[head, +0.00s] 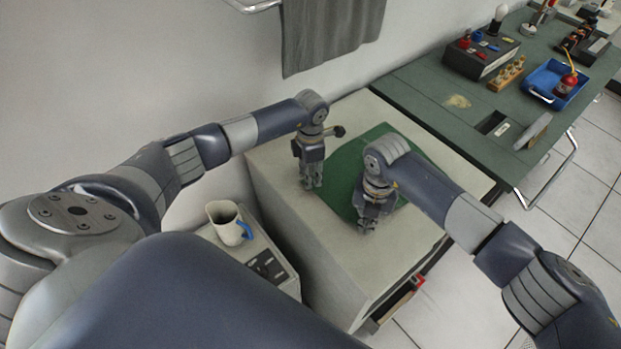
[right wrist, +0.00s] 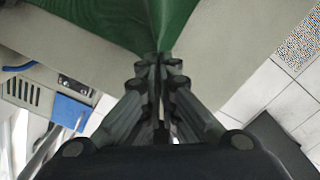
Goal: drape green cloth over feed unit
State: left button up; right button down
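The green cloth (head: 345,172) lies across part of the pale top of the feed unit (head: 305,240), which I take to be the beige cabinet. My right gripper (head: 366,228) points down at the cloth's near edge. In the right wrist view its fingertips (right wrist: 160,62) are together on the cloth (right wrist: 115,18), with a crease running to them. My left gripper (head: 311,186) points down at the cloth's left edge; its fingers look close together, but whether they pinch the cloth is unclear. My right arm hides part of the cloth.
A white jug with a blue handle (head: 227,222) stands on a low unit left of the cabinet. A green bench (head: 425,85) with a blue tray (head: 553,82) and tools lies to the right. A grey towel (head: 325,35) hangs behind.

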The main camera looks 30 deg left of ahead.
pick_arm(q)
jog(key=shift+f, duration=0.1)
jog(key=shift+c, duration=0.6)
grip_shut()
jog(key=shift+r, duration=2.55)
